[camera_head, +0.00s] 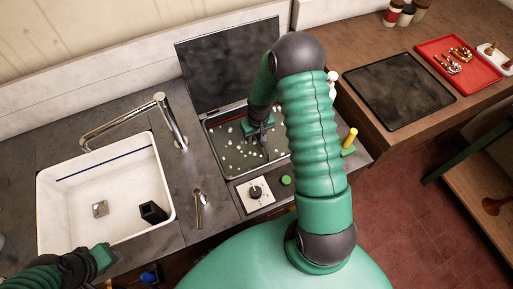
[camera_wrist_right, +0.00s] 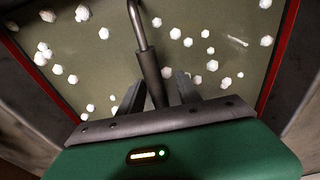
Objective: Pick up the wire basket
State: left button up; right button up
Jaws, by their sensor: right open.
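The body of the wire basket cannot be made out in either view. A bent metal handle with a dark grip (camera_wrist_right: 154,78), likely the basket's, rises from the murky tank (camera_head: 213,158) in the right wrist view. My right gripper (camera_head: 261,138) reaches down over the tank; in the wrist view its open fingers (camera_wrist_right: 158,92) stand on either side of the grip. I cannot tell whether they touch it. My left gripper (camera_head: 103,259) is low at the left, near the sink's front corner; its fingers are not clear.
White bits float in the tank, whose dark lid (camera_head: 225,70) stands open behind it. A white sink (camera_head: 75,210) with a faucet (camera_head: 160,115) is at left. A dial (camera_head: 255,193) and green button (camera_head: 286,180) sit in front. A black mat (camera_head: 399,90) and red tray (camera_head: 470,75) lie right.

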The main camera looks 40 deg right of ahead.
jog(key=shift+d, duration=0.1)
jog(key=shift+c, duration=0.2)
grip_shut()
dwell(1.1)
